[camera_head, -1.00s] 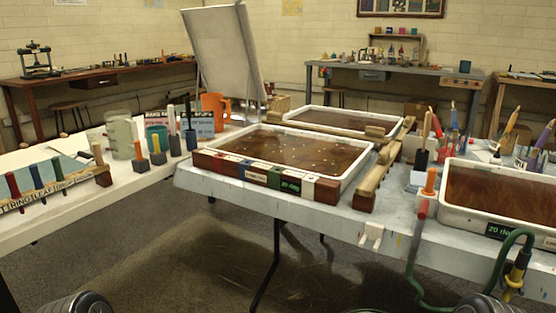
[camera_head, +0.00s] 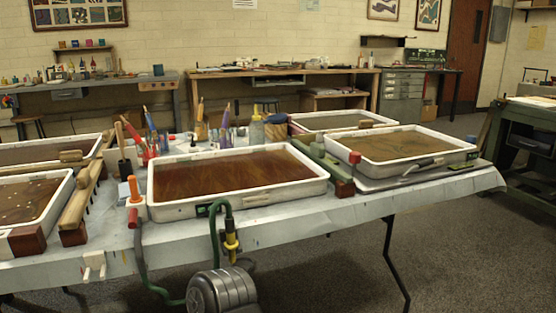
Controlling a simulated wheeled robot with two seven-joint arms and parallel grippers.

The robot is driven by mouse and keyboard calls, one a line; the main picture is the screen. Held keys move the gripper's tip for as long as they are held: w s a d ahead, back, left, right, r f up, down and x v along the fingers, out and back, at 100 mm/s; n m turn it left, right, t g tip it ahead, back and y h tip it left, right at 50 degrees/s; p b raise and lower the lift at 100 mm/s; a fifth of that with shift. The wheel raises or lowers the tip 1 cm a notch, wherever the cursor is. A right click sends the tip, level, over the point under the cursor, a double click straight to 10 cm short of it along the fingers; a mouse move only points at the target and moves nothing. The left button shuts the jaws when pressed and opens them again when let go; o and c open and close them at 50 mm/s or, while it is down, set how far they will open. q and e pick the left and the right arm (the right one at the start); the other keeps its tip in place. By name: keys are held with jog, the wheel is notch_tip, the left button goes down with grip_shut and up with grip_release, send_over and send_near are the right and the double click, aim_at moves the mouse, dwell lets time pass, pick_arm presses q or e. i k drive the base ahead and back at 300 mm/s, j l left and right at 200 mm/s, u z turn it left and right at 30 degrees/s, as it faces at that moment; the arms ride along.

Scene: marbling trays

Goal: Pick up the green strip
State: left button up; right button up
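The green strip on the wooden front bar of the left tray, seen in the earlier frame, is outside the current head view. Only the bar's white block (camera_head: 4,246) and red-brown end (camera_head: 27,240) show at the left edge, in front of the partly cut-off left tray (camera_head: 62,190). A long green rail (camera_head: 318,153) lies between the middle tray and the right tray; I cannot tell whether it counts as a strip. Neither gripper is in view.
The middle tray (camera_head: 240,202) and right tray (camera_head: 367,179) hold brown liquid on the pale-covered table (camera_head: 440,190). An orange-topped tool (camera_head: 134,190), a green hose (camera_head: 214,222) with a yellow nozzle (camera_head: 231,240), brushes and bottles stand nearby.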

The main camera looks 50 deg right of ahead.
aim_at(316, 153)
jog(key=z, duration=1.95)
jog(key=i+l, duration=0.45)
jog(key=l, duration=0.3)
jog(key=l+u, duration=0.1)
jog(key=u, duration=1.5)
jog(key=i+l, duration=0.05)
jog(key=l, duration=0.05)
